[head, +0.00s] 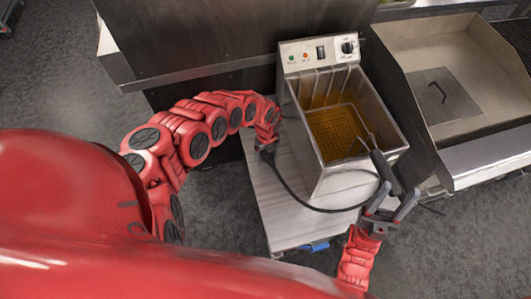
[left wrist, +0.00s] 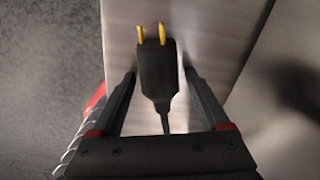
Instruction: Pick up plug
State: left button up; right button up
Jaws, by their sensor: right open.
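The plug (left wrist: 158,72) is black with two brass prongs pointing up in the left wrist view. It lies between the two fingers of my left gripper (left wrist: 159,78), with narrow gaps on both sides, so the gripper looks open around it. In the head view my left gripper (head: 267,143) is at the left edge of the table, and the plug's dark body (head: 268,154) shows just below it, partly hidden. Its black cord (head: 300,201) curves across the table toward the fryer's front. My right gripper (head: 393,205) is open beside the black basket handle (head: 385,172).
A steel deep fryer (head: 330,178) with oil and a wire basket stands on the light table (head: 285,228). A steel griddle unit (head: 465,110) stands to the right. A dark steel panel (head: 210,35) is behind. Grey floor (head: 222,205) is open at left.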

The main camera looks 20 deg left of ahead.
pick_arm(q)
grip_shut()
